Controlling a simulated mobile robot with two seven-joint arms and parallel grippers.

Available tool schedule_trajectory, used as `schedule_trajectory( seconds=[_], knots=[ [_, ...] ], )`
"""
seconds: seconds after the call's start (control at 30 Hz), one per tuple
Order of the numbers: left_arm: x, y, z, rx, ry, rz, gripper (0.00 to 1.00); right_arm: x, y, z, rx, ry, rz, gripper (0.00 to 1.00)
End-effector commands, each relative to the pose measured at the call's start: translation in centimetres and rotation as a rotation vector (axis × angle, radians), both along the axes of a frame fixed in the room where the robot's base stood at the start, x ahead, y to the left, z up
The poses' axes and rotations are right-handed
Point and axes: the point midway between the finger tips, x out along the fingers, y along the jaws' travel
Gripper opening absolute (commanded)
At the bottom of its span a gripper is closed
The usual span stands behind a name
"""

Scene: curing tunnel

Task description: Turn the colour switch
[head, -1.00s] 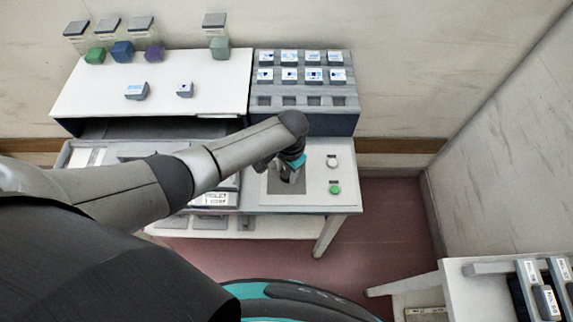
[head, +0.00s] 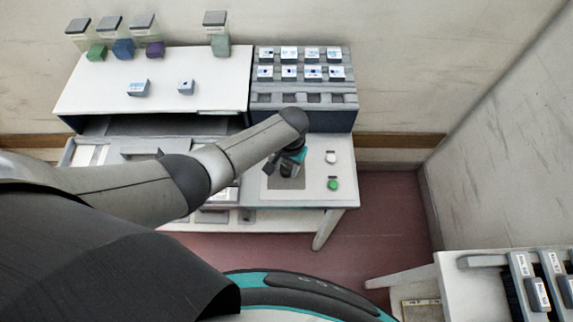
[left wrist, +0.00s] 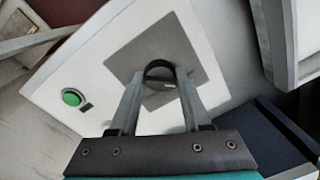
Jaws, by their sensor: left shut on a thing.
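The colour switch is a dark round knob (left wrist: 159,70) on a grey square plate (left wrist: 190,48) set in a white panel. My left gripper (left wrist: 160,78) is shut on the knob, with one finger on each side of it. In the head view my left gripper (head: 289,168) is over the grey plate (head: 272,183) and hides most of the knob. My right gripper is not in view.
A green button (head: 333,184) and a white button (head: 330,157) sit right of the plate. Behind stands a grey rack (head: 304,98) with labelled blocks. A white-topped tunnel (head: 160,105) is at the left, with coloured cubes on it. Another table (head: 450,270) is at the lower right.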

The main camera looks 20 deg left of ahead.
Motion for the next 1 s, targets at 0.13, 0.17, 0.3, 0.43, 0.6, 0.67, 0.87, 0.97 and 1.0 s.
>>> schedule_trajectory(
  seconds=[0.13, 0.17, 0.3, 0.43, 0.6, 0.67, 0.87, 0.97, 1.0],
  knots=[
    [-0.2, -0.2, -0.1, -0.004, 0.003, 0.001, 0.52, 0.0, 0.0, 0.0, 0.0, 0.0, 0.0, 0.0],
    [-0.2, -0.2, -0.1, -0.004, 0.003, 0.001, 0.56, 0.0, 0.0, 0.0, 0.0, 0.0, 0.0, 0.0],
    [-0.1, -0.2, 0.0, -0.004, 0.002, 0.0, 0.71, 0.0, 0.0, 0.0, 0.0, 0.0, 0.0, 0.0],
    [0.0, -0.1, 0.0, -0.002, 0.0, 0.0, 0.76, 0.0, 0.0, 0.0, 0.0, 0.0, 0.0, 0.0],
    [0.0, -0.1, 0.1, -0.002, -0.001, 0.0, 0.76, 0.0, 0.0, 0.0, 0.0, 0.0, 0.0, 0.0],
    [0.0, -0.1, 0.3, -0.002, -0.001, 0.0, 0.76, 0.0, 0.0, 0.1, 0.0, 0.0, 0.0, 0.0],
    [0.0, -0.1, 2.4, -0.003, -0.003, 0.0, 0.76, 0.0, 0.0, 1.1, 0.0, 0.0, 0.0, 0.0],
    [0.0, -0.3, 4.1, -0.004, -0.002, 0.0, 0.76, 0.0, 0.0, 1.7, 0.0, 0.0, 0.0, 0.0],
    [0.0, -0.3, 4.9, -0.004, -0.003, 0.0, 0.76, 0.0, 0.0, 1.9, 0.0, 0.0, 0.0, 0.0]
  ],
)
